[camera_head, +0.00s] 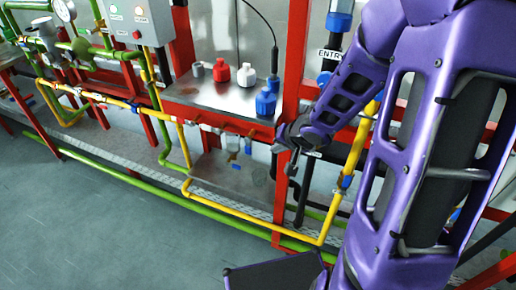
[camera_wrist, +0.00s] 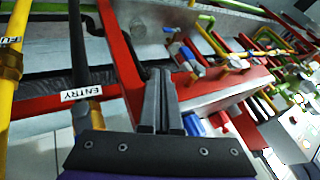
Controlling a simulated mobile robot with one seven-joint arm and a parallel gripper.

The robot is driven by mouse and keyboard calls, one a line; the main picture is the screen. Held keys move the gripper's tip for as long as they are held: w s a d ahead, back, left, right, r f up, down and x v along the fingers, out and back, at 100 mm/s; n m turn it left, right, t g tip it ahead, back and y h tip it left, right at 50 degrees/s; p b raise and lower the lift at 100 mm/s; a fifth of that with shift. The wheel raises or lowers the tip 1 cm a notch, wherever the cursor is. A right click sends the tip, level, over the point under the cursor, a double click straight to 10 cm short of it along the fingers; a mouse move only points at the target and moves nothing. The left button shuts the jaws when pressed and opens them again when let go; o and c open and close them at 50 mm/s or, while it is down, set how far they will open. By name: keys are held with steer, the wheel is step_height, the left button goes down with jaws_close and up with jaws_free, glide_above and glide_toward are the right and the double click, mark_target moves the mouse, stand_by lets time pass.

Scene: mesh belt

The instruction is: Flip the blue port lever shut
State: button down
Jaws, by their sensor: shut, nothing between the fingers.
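Small blue levers hang under the red-framed bench in the head view, one near the middle (camera_head: 248,146). A blue lever (camera_wrist: 187,53) shows just beyond my fingertips in the wrist view. I cannot tell for certain which is the port lever, or its exact angle. My gripper (camera_wrist: 160,76) is shut and empty, its fingers pointing toward the pipework below the bench. A gap to the lever seems to show, but contact is unclear. In the head view my gripper (camera_head: 282,158) is small and dark, in front of the bench's right post.
Yellow pipe (camera_head: 255,222) and green pipe (camera_head: 190,203) run low in front. An ENTRY label (camera_wrist: 80,92) marks a dark pipe. Open floor (camera_head: 90,225) lies at left.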

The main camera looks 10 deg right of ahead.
mark_target(248, 146)
steer(key=w+a+f+b, duration=0.1)
steer(key=w+a+f, duration=0.3)
steer(key=w, duration=0.1)
steer(key=shift+w+f+b, duration=0.3)
steer(key=shift+w+f, duration=0.1)
